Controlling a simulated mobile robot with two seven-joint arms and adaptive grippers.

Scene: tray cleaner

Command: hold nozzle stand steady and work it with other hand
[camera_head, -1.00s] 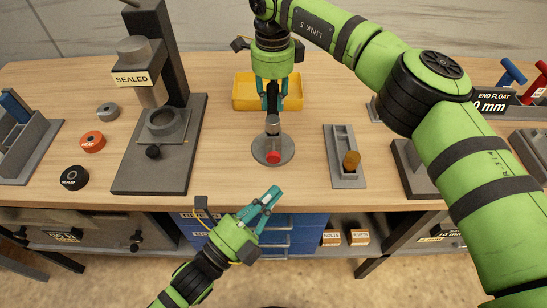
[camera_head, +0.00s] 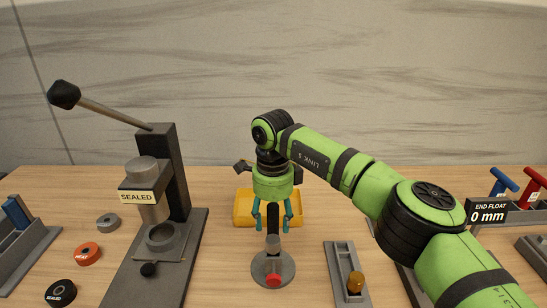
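The nozzle stand (camera_head: 257,270) is a round grey base with a short grey post and a red knob at its front, on the table at the centre of the head view. A black upright part (camera_head: 272,220) rises above the post. My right gripper (camera_head: 272,230) points down over the stand. Its teal fingers are spread on either side of the black part, with a visible gap on each side. The gripper body hides the top of the black part. My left gripper is outside the view.
A yellow tray (camera_head: 243,210) lies behind the stand. A grey press with a SEALED sign (camera_head: 144,197) stands at left, near orange (camera_head: 88,253), black and grey rings. A grey slotted holder (camera_head: 340,262) with an amber-topped piece (camera_head: 355,282) is at right.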

